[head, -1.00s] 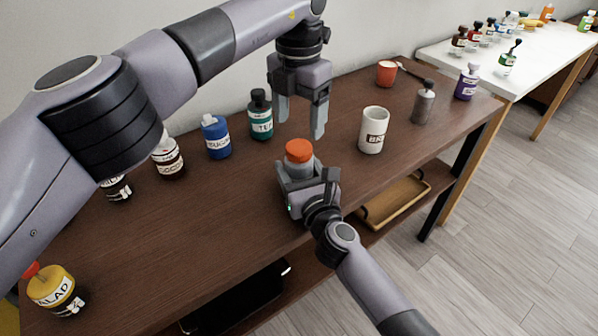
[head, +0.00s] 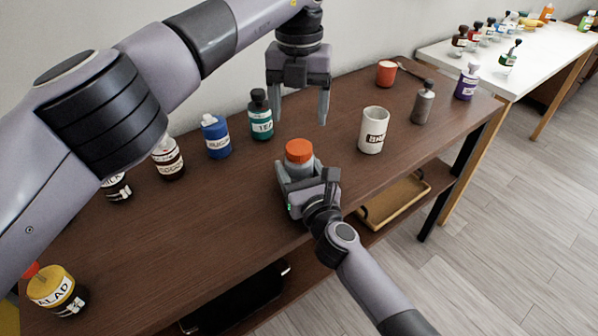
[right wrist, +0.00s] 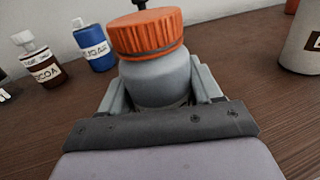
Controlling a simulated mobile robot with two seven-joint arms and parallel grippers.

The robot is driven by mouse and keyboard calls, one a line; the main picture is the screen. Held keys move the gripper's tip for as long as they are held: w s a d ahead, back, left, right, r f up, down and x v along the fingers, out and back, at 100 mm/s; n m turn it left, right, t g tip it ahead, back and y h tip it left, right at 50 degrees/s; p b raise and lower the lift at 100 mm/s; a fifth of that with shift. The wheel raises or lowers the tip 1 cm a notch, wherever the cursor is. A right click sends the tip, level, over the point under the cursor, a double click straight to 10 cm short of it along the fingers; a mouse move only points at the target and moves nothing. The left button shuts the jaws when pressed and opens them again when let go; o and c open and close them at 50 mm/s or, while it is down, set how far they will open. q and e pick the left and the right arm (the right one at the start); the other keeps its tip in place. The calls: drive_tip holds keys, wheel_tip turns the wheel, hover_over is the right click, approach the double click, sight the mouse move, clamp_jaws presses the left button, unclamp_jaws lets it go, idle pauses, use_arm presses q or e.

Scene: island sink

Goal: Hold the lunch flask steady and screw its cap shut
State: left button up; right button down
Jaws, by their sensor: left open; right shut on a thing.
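The lunch flask (head: 299,167) is a grey jar standing on the brown table. Its orange cap (head: 299,151) sits on top; in the right wrist view the cap (right wrist: 147,32) looks slightly tilted, with a thin dark line below its rim. My right gripper (head: 303,182) is shut on the flask body (right wrist: 158,80) from the front, one finger on each side. My left gripper (head: 299,115) is open and empty, pointing down above and just behind the cap, apart from it. The flask's lower part is hidden by my right gripper.
Behind stand a teal TEA bottle (head: 260,116), a blue SUGAR bottle (head: 216,137) and a COCOA bottle (head: 168,160). A white mug (head: 373,130) and a grey bottle (head: 423,103) stand to the right. The table between flask and left-hand bottles is clear.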

sight(299, 147)
use_arm(q)
wheel_tip(299, 147, down, 7)
drive_tip(key=shift+f, duration=0.15)
idle(0.4)
drive_tip(key=c, duration=1.1)
drive_tip(key=o, duration=1.3)
drive_tip(key=shift+c, duration=0.2)
